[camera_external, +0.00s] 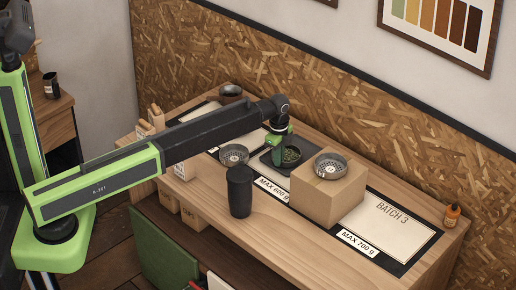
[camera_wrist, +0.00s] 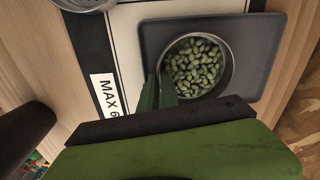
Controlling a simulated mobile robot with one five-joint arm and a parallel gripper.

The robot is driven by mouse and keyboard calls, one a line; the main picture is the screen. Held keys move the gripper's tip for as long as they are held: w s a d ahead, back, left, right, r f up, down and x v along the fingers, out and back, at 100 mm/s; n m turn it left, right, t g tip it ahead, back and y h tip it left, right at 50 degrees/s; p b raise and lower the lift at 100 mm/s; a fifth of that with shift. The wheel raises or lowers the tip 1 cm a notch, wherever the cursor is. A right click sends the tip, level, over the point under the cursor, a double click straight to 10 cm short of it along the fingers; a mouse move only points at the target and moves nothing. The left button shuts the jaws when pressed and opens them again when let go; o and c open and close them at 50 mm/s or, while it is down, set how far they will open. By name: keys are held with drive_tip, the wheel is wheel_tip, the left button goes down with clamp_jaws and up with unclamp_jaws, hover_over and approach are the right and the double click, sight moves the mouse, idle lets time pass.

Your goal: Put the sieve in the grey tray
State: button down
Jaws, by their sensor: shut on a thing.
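The grey tray (camera_wrist: 265,60) lies flat on the bench; in the external view it is a dark square (camera_external: 268,168). A round metal dish of green beans (camera_wrist: 198,65) is over the tray, and it also shows in the external view (camera_external: 291,156). I cannot tell whether its wall is perforated or whether it touches the tray. My gripper (camera_wrist: 166,90) is shut on the dish's near-left rim; the fingers partly hide that edge. A perforated metal sieve (camera_external: 234,154) stands left of the tray. A similar perforated one (camera_external: 331,166) sits on a cardboard box.
The cardboard box (camera_external: 328,198) stands close right of the tray. A black cup (camera_external: 240,191) stands in front, near my arm. A dark bowl (camera_external: 231,91) is at the back left. An orange bottle (camera_external: 452,214) stands far right. The BATCH 3 card (camera_external: 382,232) is largely clear.

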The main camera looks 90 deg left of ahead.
drive_tip(key=shift+r, duration=0.15)
drive_tip(key=c, duration=1.6)
unclamp_jaws()
wheel_tip(320, 180, up, 12)
drive_tip(key=p, duration=1.2)
drive_tip(key=shift+d, duration=0.15)
drive_tip(key=shift+s, duration=0.1)
drive_tip(key=shift+d, duration=0.1)
